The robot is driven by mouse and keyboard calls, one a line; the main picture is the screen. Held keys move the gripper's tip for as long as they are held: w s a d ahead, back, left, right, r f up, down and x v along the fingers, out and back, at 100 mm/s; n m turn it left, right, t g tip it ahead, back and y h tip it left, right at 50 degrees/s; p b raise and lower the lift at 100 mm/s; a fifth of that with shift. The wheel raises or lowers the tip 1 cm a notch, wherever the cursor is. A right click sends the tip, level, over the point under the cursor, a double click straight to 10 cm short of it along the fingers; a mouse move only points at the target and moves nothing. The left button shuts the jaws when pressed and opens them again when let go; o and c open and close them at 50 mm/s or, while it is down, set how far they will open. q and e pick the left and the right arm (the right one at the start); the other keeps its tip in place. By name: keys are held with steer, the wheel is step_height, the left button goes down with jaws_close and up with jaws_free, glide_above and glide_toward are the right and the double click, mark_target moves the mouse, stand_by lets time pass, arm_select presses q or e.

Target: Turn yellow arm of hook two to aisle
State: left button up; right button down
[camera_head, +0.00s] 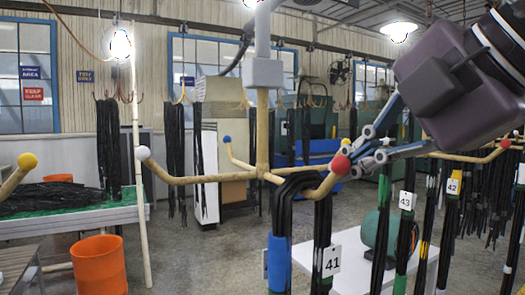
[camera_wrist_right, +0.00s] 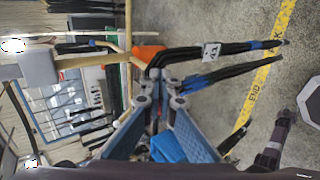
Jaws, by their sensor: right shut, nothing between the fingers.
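A hanging hook with several tan arms (camera_head: 262,130) is in the middle of the head view. Its ball tips are white (camera_head: 142,153), blue (camera_head: 227,139) and red (camera_head: 340,165). Black hoses hang on the red-tipped arm. A yellow ball (camera_head: 27,161) tips an arm of another hook, cut off at the left edge. No label shows which hook is number two. My right gripper (camera_head: 364,152) is shut and empty, just right of the red ball; contact cannot be told. Its fingers (camera_wrist_right: 160,88) also show in the right wrist view. My left gripper is out of view.
Hoses with tags 41 (camera_head: 331,262), 43 (camera_head: 406,200) and 42 (camera_head: 453,186) hang at the right. An orange bucket (camera_head: 99,265) and a green-topped table (camera_head: 90,212) stand at the left. Grey floor is open around the middle.

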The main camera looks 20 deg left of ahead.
steer(key=shift+s+a+p, duration=0.45)
steer(key=shift+s+a, duration=1.05)
steer(key=shift+s, duration=0.3)
steer(key=shift+s+a+b, duration=0.4)
steer(key=shift+s+a, duration=0.85)
steer(key=shift+a, duration=3.15)
steer(key=shift+s+a+b, duration=0.35)
steer(key=shift+s+a, duration=0.85)
steer(key=shift+a, duration=3.15)
steer(key=shift+d+r+p, duration=1.8)
steer(key=shift+d+r, duration=0.4)
steer(key=shift+r, duration=2.3)
steer(key=s+d+b, duration=0.6)
steer(key=s+d, duration=0.1)
steer(key=d, duration=0.2)
steer(key=shift+d+b, duration=0.25)
steer(key=shift+b, duration=0.1)
